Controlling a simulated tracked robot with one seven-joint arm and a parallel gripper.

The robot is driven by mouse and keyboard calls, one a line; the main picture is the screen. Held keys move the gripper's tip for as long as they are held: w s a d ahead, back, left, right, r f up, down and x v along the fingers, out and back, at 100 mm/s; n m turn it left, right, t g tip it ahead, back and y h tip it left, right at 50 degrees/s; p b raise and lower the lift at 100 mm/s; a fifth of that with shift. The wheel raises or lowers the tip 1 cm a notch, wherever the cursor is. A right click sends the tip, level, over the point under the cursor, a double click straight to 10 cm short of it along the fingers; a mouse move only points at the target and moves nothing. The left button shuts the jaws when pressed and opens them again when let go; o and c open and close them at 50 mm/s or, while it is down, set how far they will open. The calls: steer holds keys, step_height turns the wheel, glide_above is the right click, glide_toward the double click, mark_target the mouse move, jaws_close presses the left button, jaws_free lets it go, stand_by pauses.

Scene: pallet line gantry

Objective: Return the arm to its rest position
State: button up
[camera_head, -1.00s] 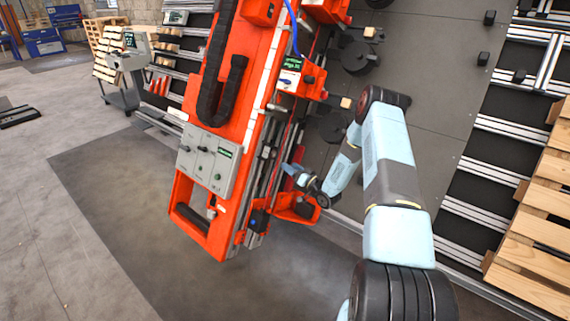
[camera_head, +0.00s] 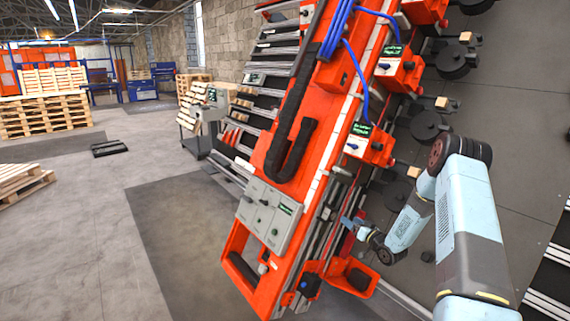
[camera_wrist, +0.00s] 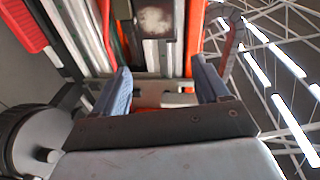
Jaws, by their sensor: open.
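My arm shows at the right of the head view, bent at a dark joint, with light blue links. My gripper (camera_head: 350,224) is at its far end, close beside the orange gantry (camera_head: 285,150). In the wrist view my gripper (camera_wrist: 162,90) has its two grey-blue fingers apart with nothing held between them. Beyond the fingers are metal rails and orange parts of the gantry. Whether the fingers touch the gantry cannot be told.
A grey control panel (camera_head: 268,215) is fixed on the gantry's lower part. Blue cables (camera_head: 340,28) run along its upper part. Stacked wooden pallets (camera_head: 42,112) stand at far left. A dark flat item (camera_head: 109,148) lies on the floor. Open floor lies left of the gantry.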

steer(key=s+r+n+g+h, duration=0.1)
steer(key=s+r+g+h, duration=0.15)
steer(key=r, duration=0.95)
steer(key=s+r+g+h, duration=0.15)
steer(key=r+h, duration=0.25)
steer(key=r, duration=0.8)
steer(key=s+a+r+h, duration=0.1)
steer(key=s+r+h, duration=0.1)
steer(key=s+r, duration=0.55)
steer(key=s+a+r+m+g+h, duration=0.15)
steer(key=s+r, duration=0.25)
steer(key=s, duration=0.6)
steer(key=s+a+r+m+g, duration=0.15)
steer(key=s+r, duration=0.25)
steer(key=s, duration=0.7)
steer(key=s+a+g, duration=0.1)
steer(key=s, duration=0.9)
steer(key=s+a+f+g+y, duration=0.1)
steer(key=s+g, duration=0.1)
steer(key=s, duration=0.8)
steer(key=shift+s+a+n+g, duration=0.3)
steer(key=shift+s+a+n, duration=0.1)
